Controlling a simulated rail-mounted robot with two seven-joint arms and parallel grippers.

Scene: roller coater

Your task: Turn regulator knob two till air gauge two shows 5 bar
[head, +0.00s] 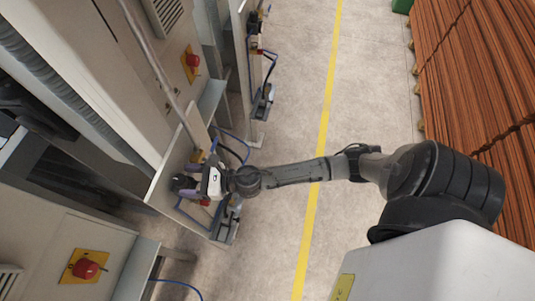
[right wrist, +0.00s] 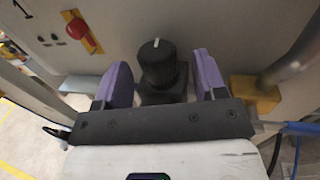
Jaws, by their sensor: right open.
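A black ribbed regulator knob (right wrist: 158,62) with a white mark on its top stands between the fingers of my right gripper (right wrist: 160,80) in the right wrist view. The two purple finger pads are apart, one on each side of the knob, with a gap on both sides. In the head view my right gripper (head: 190,184) is at the panel on the machine's side and covers the knob. I cannot make out an air gauge or its reading in either view. My left gripper is not in view.
A brass-coloured block (right wrist: 254,94) and a pipe are close to the right finger. Blue hoses (head: 232,138) hang near the panel. The floor (head: 290,120) beside the machine is clear.

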